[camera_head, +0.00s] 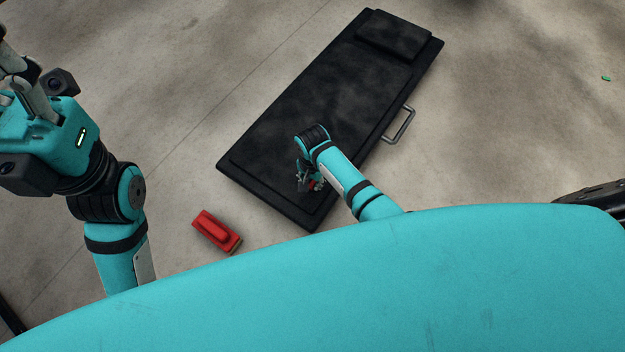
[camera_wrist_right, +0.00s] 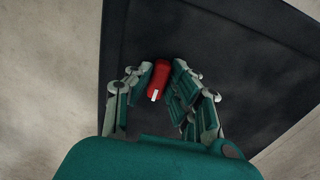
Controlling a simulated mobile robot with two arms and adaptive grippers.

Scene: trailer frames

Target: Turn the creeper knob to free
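The black creeper (camera_head: 320,110) lies flat on the floor, with a raised headrest pad at its far end. The red knob (camera_wrist_right: 159,79) is on its near end; a white mark shows on the knob's lower end in the right wrist view. My right gripper (camera_head: 312,184) is low over that near end, with its fingertips closed in around the knob on both sides. In the head view the gripper hides most of the knob. My left gripper (camera_head: 22,75) is raised at the far left, partly cut off, away from the creeper; its opening is unclear.
A red block-like object with a raised grip (camera_head: 215,229) lies on the floor left of the creeper's near end. A metal handle (camera_head: 400,124) sticks out from the creeper's right side. A small green item (camera_head: 605,77) lies far right. The concrete floor around is mostly clear.

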